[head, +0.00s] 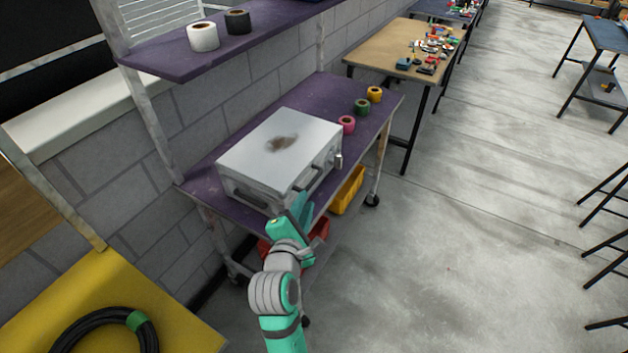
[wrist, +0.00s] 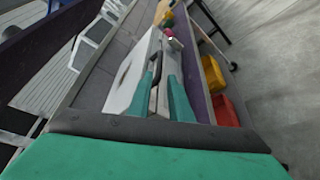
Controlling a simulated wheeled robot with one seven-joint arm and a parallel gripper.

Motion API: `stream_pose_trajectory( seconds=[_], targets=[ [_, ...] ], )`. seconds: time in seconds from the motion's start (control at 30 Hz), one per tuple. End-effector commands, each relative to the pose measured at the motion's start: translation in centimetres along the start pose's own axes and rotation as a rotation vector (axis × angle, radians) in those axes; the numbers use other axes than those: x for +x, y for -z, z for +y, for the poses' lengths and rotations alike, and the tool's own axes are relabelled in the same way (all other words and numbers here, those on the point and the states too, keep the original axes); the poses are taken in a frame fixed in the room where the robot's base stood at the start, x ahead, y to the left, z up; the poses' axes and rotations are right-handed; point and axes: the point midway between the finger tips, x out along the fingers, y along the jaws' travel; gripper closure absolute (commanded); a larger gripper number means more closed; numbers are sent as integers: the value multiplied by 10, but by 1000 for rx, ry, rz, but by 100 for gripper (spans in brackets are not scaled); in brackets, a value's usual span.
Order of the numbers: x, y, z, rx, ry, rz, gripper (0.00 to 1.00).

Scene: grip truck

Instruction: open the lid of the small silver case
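The small silver case (head: 268,150) lies with its lid closed on the purple shelf of a cart. A dark brown smudge marks its top, and a handle and latches show on its front side. My gripper (head: 301,208) is at the near end of the case's front side in the head view. In the wrist view the case (wrist: 138,72) lies ahead, and my gripper's two teal fingers (wrist: 163,78) stand apart, with a dark handle-like part of the case's front seen between them. I cannot tell whether they touch it.
Pink (head: 347,124), green (head: 361,106) and yellow (head: 375,94) tape rolls stand on the shelf beyond the case. An upper shelf (head: 180,62) holds white and black rolls. A yellow bin (head: 347,190) and a red bin (head: 319,229) sit below.

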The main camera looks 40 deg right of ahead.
Motion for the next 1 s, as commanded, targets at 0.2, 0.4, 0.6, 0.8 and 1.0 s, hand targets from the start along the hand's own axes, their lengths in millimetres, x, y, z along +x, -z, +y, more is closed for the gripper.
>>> stream_pose_trajectory(
  seconds=[0.2,0.4,0.6,0.8,1.0],
  targets=[
    [17,-4,2,-11,7,-9,82],
    [51,-4,2,-10,6,-9,82],
    [84,-4,2,-9,6,-8,82],
    [104,-4,2,-9,4,-7,82],
    [110,-4,1,-9,4,-7,82]
  ],
)
